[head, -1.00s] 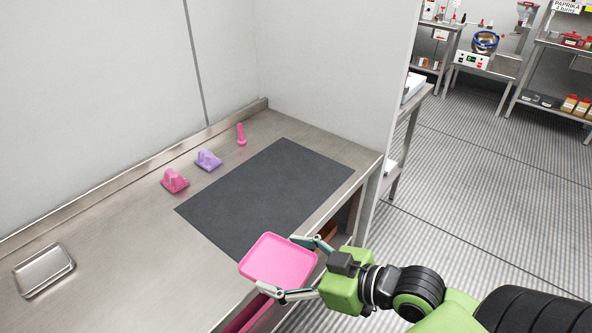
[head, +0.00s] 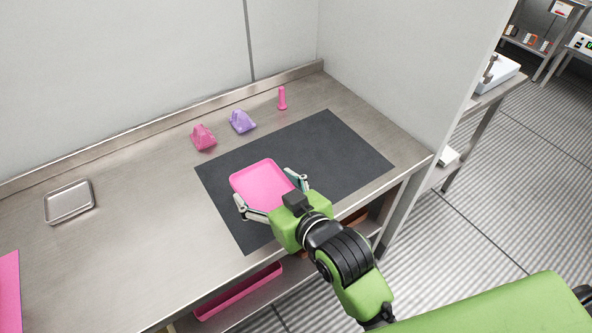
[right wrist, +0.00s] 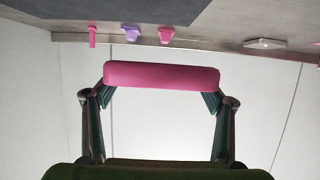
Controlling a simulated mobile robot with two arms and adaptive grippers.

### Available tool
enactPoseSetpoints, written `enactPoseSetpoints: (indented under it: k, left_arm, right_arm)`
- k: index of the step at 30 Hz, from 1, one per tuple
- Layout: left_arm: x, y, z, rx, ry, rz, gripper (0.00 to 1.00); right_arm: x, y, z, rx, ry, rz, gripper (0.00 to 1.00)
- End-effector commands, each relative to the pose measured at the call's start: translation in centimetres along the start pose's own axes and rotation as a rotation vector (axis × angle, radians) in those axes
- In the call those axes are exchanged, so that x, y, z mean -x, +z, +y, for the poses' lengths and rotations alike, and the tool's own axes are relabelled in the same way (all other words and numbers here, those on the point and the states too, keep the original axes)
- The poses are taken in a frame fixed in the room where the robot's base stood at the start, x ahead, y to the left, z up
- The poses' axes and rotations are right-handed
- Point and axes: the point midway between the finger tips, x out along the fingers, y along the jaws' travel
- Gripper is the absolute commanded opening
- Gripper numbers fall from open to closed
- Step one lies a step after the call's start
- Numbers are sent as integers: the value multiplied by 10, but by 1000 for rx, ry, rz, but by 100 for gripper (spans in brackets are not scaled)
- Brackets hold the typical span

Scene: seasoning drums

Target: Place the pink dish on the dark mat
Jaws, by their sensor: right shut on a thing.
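The pink dish (head: 262,184) is a shallow square tray with rounded corners. My right gripper (head: 270,195) is shut on it, with one finger at each side. In the head view the dish appears over the left part of the dark mat (head: 330,150), which lies flat on the steel table. In the right wrist view the dish (right wrist: 162,76) shows edge-on between the fingers, apart from the mat (right wrist: 140,8), so it seems held above it. My left gripper is not in view.
A pink scoop (head: 203,138), a purple scoop (head: 241,122) and a pink upright tool (head: 282,98) stand behind the mat. A small metal tray (head: 69,202) lies at the left. A pink board (head: 9,290) shows at the left edge. A wall panel bounds the table's right end.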

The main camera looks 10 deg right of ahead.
Motion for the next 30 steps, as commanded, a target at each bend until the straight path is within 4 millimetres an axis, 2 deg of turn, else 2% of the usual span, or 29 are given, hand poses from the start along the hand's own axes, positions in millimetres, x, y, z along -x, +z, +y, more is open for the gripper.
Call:
enactPoseSetpoints:
  k: [11, 12, 15, 26, 30]
  left_arm:
    - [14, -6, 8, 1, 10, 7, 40]
    - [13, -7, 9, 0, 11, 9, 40]
    - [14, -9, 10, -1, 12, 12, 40]
    - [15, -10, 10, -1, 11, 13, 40]
    - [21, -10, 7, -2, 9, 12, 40]
  right_arm:
    - [-47, 20, 84, 5, 8, 0, 46]
    - [-54, 30, 88, 3, 5, -3, 46]
    - [-66, 45, 102, 2, 5, -2, 46]
    - [-88, 69, 126, 2, 5, 1, 46]
    - [-94, 88, 123, 0, 3, -1, 46]
